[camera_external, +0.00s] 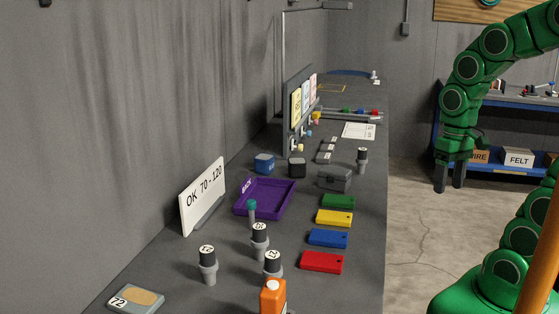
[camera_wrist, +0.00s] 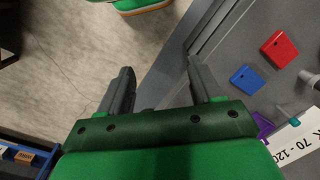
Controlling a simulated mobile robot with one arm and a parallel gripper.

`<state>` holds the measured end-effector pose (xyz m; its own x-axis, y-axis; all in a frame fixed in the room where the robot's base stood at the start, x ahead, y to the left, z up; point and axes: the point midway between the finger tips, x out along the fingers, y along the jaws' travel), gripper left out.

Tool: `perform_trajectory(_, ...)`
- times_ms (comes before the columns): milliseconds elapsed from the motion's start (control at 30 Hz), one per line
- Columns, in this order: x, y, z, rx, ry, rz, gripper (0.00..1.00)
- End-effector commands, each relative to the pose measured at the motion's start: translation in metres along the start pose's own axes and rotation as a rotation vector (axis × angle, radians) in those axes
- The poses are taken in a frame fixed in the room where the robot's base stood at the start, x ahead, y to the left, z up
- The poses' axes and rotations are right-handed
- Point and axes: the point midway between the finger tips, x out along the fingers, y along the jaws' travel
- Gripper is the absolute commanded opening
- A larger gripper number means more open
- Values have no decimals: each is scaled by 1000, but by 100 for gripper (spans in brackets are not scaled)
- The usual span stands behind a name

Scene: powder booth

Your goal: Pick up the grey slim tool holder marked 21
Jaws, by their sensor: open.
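Several grey tool holders with black tops and round white labels stand upright on the dark bench. The left one (camera_external: 208,265) seems to be marked 21, but the small print is hard to read. Another holder (camera_external: 259,243) stands to its right, and one more (camera_external: 272,262) is partly hidden behind an orange object. A further holder (camera_external: 362,160) stands farther back near the bench's right edge. My gripper (camera_external: 449,184) is open and empty, pointing down over the floor right of the bench.
The orange object (camera_external: 272,296) stands at the front. A purple tray (camera_external: 240,211), a teal-topped post (camera_external: 252,210), a white sign (camera_external: 203,195) and red (camera_external: 322,262), blue (camera_external: 328,238), yellow and green blocks are on the bench. A shelf (camera_external: 510,167) with bins is behind my gripper.

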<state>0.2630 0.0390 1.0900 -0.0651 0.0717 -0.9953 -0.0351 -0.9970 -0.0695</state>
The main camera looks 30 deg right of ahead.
Motion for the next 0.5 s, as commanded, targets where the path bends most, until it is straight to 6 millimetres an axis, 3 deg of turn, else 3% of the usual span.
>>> perform_trajectory(200, 4, -84, -55, 71, 105, -173, 65)
perform_trajectory(500, -1, -208, -102, 261, 139, -468, 65)
